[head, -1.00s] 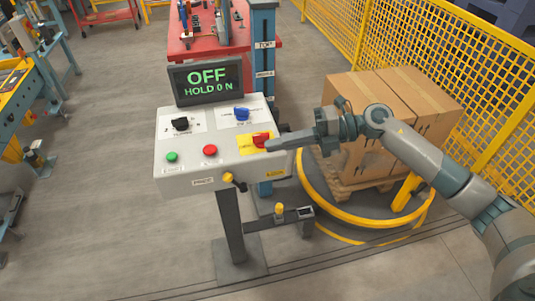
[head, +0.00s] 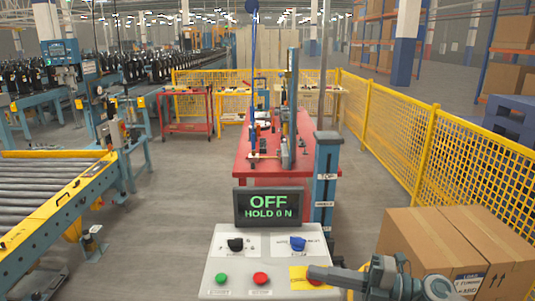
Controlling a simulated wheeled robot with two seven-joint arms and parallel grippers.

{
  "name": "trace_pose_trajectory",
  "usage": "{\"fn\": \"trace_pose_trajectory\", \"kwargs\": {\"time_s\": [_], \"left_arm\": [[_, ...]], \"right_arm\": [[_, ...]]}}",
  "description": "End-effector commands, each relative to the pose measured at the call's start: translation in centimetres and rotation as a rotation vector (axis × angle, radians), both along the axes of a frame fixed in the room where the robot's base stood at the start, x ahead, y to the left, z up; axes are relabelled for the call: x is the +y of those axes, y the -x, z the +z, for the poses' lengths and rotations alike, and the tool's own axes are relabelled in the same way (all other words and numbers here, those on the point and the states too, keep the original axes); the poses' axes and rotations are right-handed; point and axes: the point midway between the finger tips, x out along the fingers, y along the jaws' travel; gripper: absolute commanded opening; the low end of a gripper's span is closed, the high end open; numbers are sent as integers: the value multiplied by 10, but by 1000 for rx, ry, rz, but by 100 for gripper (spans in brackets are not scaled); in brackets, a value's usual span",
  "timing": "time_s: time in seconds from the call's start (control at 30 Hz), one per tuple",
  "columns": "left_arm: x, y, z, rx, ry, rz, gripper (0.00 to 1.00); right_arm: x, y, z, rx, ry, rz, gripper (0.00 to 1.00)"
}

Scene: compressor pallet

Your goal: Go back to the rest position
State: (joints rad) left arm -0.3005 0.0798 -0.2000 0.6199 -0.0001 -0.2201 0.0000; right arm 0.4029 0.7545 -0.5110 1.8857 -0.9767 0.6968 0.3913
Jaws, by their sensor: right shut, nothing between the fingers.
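My right gripper (head: 318,272) shows at the bottom right, coming in from the right with its fingers shut and empty. Its tips are over the yellow plate (head: 297,275) at the right side of the grey control panel (head: 240,261). The red switch there is mostly hidden by the fingers; I cannot tell whether they touch it. The display (head: 268,207) above the panel reads "OFF" and "HOLD 0 N". My left gripper is not in view.
Cardboard boxes (head: 415,245) stand right of the panel, close to my right arm. A yellow mesh fence (head: 455,165) runs behind them. A red table (head: 255,165) stands beyond the panel. A roller conveyor (head: 45,190) is at left. Grey floor (head: 165,235) between is clear.

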Motion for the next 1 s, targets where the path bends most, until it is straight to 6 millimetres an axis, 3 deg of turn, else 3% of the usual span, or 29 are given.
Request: {"fn": "trace_pose_trajectory", "kwargs": {"time_s": [0.1,0.27,0.47,0.63,0.77,0.87,1.0], "left_arm": [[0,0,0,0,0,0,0],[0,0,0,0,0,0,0],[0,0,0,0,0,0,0],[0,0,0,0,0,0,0],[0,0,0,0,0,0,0],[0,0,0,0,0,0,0],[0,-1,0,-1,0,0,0]], "right_arm": [[9,-4,13,44,-183,-125,0],[-4,-15,20,149,-415,-348,0],[-44,-21,-8,352,-631,-660,0],[-81,-6,-65,582,-738,-939,0],[-104,24,-120,788,-769,-1147,0],[-116,60,-166,961,-760,-1297,0],[-122,124,-224,1217,-702,-1483,0]]}}
